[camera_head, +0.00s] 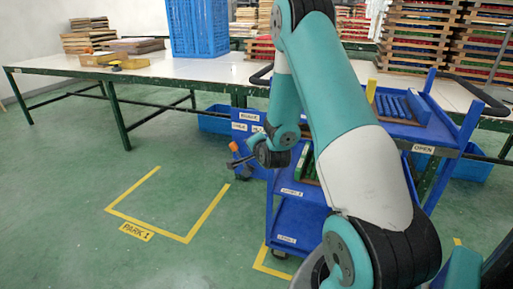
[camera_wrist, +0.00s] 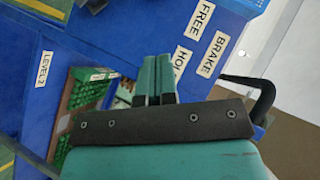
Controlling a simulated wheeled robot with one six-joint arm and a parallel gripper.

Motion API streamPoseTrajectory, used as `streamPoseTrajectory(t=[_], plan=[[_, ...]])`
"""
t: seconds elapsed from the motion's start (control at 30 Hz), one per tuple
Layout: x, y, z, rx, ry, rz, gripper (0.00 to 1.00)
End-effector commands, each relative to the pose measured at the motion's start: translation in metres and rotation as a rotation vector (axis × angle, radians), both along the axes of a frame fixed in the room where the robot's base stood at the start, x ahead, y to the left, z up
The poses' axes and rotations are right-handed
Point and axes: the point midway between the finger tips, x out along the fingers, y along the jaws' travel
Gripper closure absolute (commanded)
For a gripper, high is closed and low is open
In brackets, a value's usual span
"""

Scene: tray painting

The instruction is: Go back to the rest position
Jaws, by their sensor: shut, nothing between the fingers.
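A wood-framed green tray (camera_wrist: 88,95) lies in the cart. A long white-topped table (camera_head: 150,72) stands behind, with a blue crate (camera_head: 197,28) and stacked trays (camera_head: 415,35). Yellow lines (camera_head: 190,238) mark a clear parking bay on the green floor.

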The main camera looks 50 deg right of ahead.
Motion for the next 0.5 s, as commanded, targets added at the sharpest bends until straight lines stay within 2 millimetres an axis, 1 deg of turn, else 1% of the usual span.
streamPoseTrajectory(t=[0.03, 0.17, 0.5], plan=[[-0.0041, 0.0015, 0.0016, 0.001, 0.000, -0.002, 1.00], [-0.0085, 0.0028, 0.0036, 0.000, -0.001, -0.002, 1.00], [-0.0092, 0.0017, 0.0035, -0.001, 0.000, -0.004, 1.00]])
